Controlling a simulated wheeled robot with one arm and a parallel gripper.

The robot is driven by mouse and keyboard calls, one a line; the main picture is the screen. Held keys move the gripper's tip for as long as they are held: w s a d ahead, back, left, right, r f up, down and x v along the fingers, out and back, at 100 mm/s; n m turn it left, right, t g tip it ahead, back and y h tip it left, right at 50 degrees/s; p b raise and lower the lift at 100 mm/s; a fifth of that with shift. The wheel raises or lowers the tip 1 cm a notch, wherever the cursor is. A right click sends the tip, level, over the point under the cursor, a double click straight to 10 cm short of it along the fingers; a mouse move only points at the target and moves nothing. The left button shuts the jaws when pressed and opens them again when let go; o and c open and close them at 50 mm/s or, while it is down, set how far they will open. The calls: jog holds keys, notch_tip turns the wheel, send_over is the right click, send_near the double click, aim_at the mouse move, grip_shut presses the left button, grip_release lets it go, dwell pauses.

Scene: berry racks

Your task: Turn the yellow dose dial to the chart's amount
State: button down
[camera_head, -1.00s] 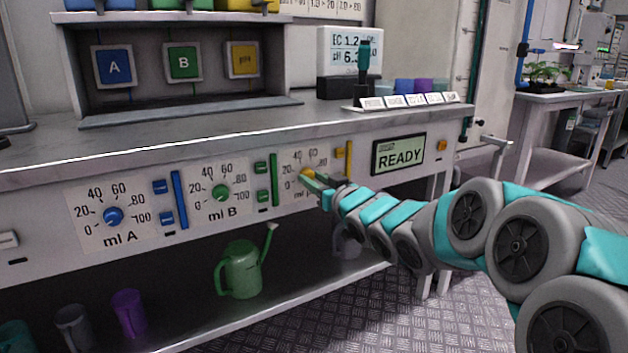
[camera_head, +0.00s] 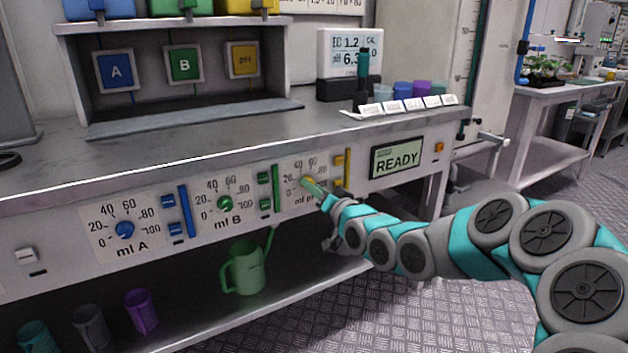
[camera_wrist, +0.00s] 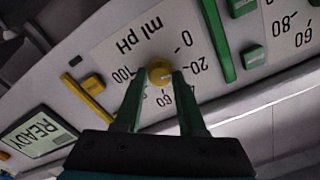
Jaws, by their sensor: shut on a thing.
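The yellow dose dial (camera_wrist: 160,72) sits at the middle of the "ml pH" scale in the wrist view. The scale (camera_wrist: 140,38) shows 0, 20, 40, 60 and 100 around the dial. The dial's pointer is hidden or too small to read. No dosing chart can be read clearly; a sheet (camera_head: 332,8) at the top is cut off.
The blue ml A dial (camera_head: 124,229) and green ml B dial (camera_head: 224,204) are to the left. Yellow sliders (camera_head: 341,170) and the READY display (camera_head: 397,158) are to the right. A green watering can (camera_head: 243,268) stands on the shelf below.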

jog(key=shift+m, duration=0.8)
jog(key=c, duration=0.5)
grip_release()
jog(key=v, duration=0.7)
jog(key=shift+s+d+b, duration=0.25)
jog(key=shift+s+b, duration=0.05)
jog(key=shift+b, duration=0.15)
